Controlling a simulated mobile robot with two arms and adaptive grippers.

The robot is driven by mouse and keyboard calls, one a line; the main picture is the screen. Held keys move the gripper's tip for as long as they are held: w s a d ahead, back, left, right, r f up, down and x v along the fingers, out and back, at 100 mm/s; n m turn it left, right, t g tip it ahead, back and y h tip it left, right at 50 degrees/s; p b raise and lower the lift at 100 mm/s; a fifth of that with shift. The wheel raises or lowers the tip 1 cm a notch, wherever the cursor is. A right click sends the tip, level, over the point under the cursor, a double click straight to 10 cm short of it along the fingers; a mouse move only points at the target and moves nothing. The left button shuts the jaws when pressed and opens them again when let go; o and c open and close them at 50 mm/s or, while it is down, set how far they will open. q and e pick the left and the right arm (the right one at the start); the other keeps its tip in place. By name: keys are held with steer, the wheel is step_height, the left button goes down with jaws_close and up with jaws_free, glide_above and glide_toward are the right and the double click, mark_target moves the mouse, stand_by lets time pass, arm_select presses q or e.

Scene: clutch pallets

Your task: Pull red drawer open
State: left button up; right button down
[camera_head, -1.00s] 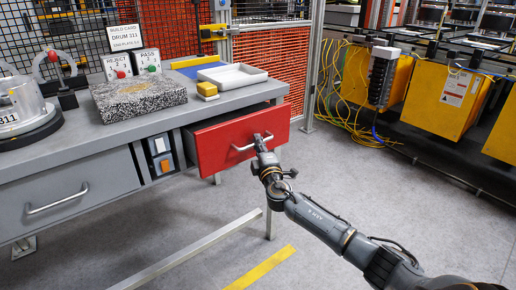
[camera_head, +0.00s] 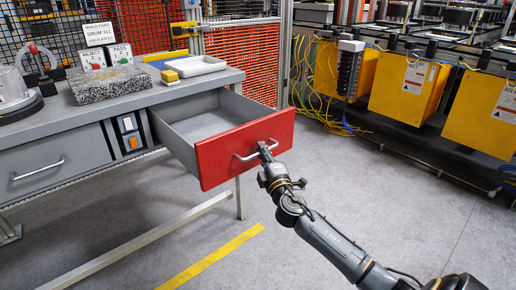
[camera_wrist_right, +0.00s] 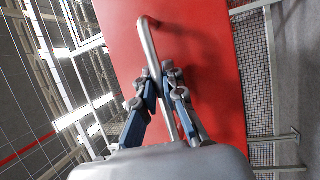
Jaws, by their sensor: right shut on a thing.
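The red drawer (camera_head: 230,152) stands well out from the grey workbench, and its grey inside (camera_head: 200,122) shows and looks empty. My right gripper (camera_head: 266,150) is shut on the silver bar handle on the drawer's front. In the right wrist view, the gripper's fingers (camera_wrist_right: 163,100) are on both sides of the handle (camera_wrist_right: 152,55), with the red drawer front (camera_wrist_right: 210,60) behind. My left gripper is not in view.
The workbench top (camera_head: 150,100) holds a granite block (camera_head: 110,84), a white tray (camera_head: 194,66) and a yellow block (camera_head: 170,77). A closed grey drawer (camera_head: 50,165) is at the left. Yellow bins (camera_head: 405,90) stand at the right. The floor before the red drawer is clear.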

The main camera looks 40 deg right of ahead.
steer(key=shift+s, duration=0.55)
steer(key=c, duration=1.4)
jaws_free()
steer(key=v, duration=1.2)
